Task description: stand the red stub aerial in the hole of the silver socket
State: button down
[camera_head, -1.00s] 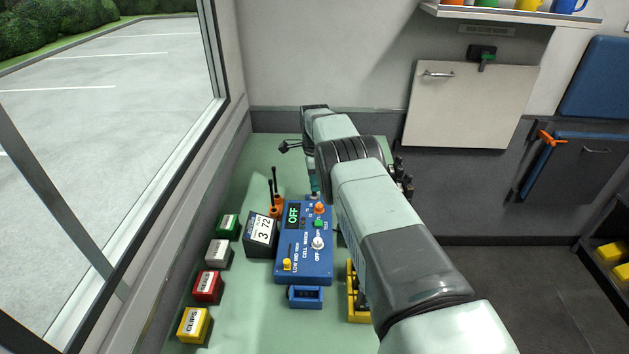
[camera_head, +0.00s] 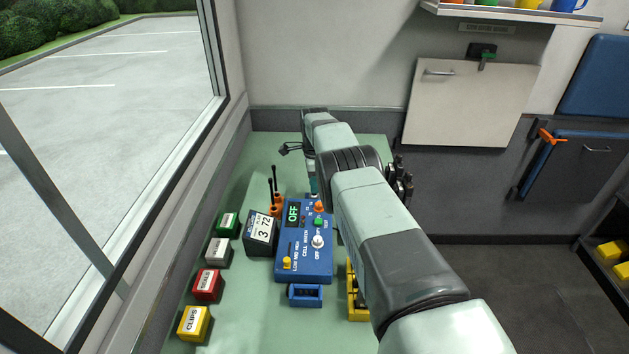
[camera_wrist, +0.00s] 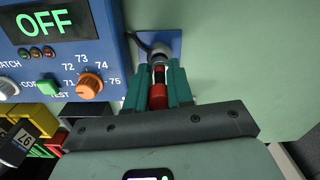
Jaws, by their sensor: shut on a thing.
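In the wrist view my gripper (camera_wrist: 158,82) has its green fingers closed on the red stub aerial (camera_wrist: 158,97). The aerial has a red body and a narrower dark section with a light band at its far end. That end points at the silver socket (camera_wrist: 160,50), which sits on a small blue plate. The two overlap in the picture; I cannot tell whether the tip is in the hole, touching it or just short of it. In the head view my arm hides the aerial and the socket.
The blue meter box (camera_head: 318,262) with its OFF display stands close beside the gripper; its orange knob (camera_wrist: 90,86) is near the left finger. A dark cable runs to the socket. Orange-based aerials (camera_head: 277,205) and a black 3.72 box (camera_head: 261,233) stand left of the meter.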

jog(key=shift+f, duration=0.4)
dwell(0.4)
jog(key=c, duration=0.6)
grip_release()
jog(key=shift+r, duration=3.5)
